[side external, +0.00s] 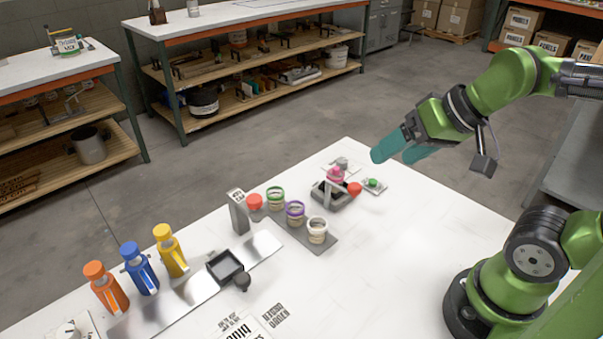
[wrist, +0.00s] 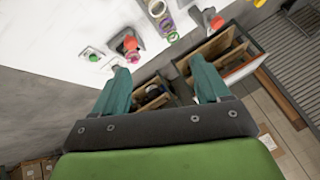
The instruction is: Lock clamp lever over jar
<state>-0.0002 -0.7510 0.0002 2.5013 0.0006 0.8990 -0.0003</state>
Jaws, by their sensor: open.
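The clamp station (side external: 330,199) is a dark grey base on the white table. A jar with a pink top (side external: 335,174) sits in it, partly hidden by a pale upright part. A red knob (side external: 354,188), apparently the clamp lever's end, is beside the jar on the right. The red knob also shows in the wrist view (wrist: 130,43). Whether the lever crosses the jar is too small to tell. My gripper (side external: 393,157) has teal fingers, open and empty, up and to the right of the clamp. In the wrist view its fingertips (wrist: 158,65) are spread wide, apart from the clamp.
A green button (side external: 373,183) on a plate is right of the clamp. A grey rack (side external: 322,244) holds jars with green, purple and white rims, with a red item at its left end. Orange, blue and yellow bottles (side external: 140,268) stand far left.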

